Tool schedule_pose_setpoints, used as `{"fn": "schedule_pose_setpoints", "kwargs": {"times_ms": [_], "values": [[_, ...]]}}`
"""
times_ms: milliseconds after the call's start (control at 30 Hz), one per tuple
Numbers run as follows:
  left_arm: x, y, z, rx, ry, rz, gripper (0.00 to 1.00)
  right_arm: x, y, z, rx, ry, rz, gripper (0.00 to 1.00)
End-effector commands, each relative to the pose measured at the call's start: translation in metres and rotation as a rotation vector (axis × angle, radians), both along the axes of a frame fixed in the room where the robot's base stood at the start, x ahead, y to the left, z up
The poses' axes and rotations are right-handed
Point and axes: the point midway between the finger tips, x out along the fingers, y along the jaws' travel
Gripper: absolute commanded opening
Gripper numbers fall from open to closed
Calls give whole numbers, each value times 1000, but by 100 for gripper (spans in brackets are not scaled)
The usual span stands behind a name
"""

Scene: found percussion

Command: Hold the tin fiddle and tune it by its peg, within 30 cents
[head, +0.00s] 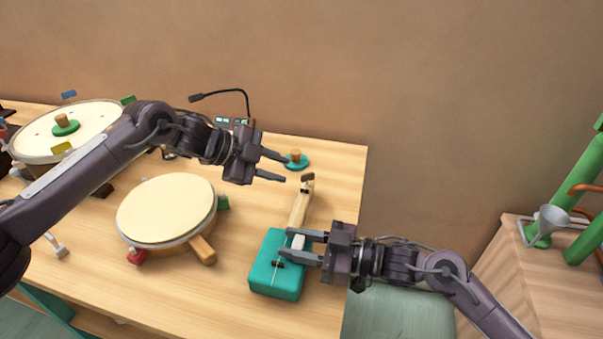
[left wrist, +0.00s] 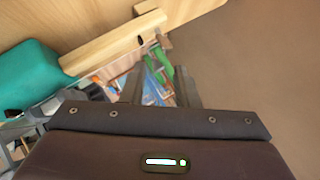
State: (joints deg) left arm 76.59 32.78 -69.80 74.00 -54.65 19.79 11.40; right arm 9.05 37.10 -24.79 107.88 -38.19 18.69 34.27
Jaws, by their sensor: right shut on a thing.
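The tin fiddle has a teal tin body (head: 263,278) and a pale wooden neck (head: 299,208) that points away towards the table's back edge. A dark brown piece shows at the neck's far end (head: 307,178); which part is the peg is too small to tell. My right gripper (head: 283,243) is shut on the fiddle where the neck meets the body, its fingers covering that part. My left gripper (head: 284,170) is open and empty, left of the neck's far end and apart from it. In the left wrist view, the teal body (left wrist: 30,75) and neck (left wrist: 115,43) lie beyond the open fingers.
A round drum (head: 165,208) with coloured blocks stands left of the fiddle, and a larger drum (head: 95,125) is at the far left. A teal disc with a wooden knob (head: 295,160) and a gooseneck microphone (head: 196,97) are at the back. The table's right edge is close.

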Motion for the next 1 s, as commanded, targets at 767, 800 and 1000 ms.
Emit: {"fn": "schedule_pose_setpoints", "kwargs": {"times_ms": [767, 800, 1000], "values": [[-2, 22, -6, -370, 610, 440, 28, 0, 0, 0, 0, 0, 1, 2], [0, 15, -9, -369, 609, 441, 28, 0, 0, 0, 0, 0, 1, 2], [12, -21, -25, -369, 608, 441, 28, 0, 0, 0, 0, 0, 1, 2]]}}
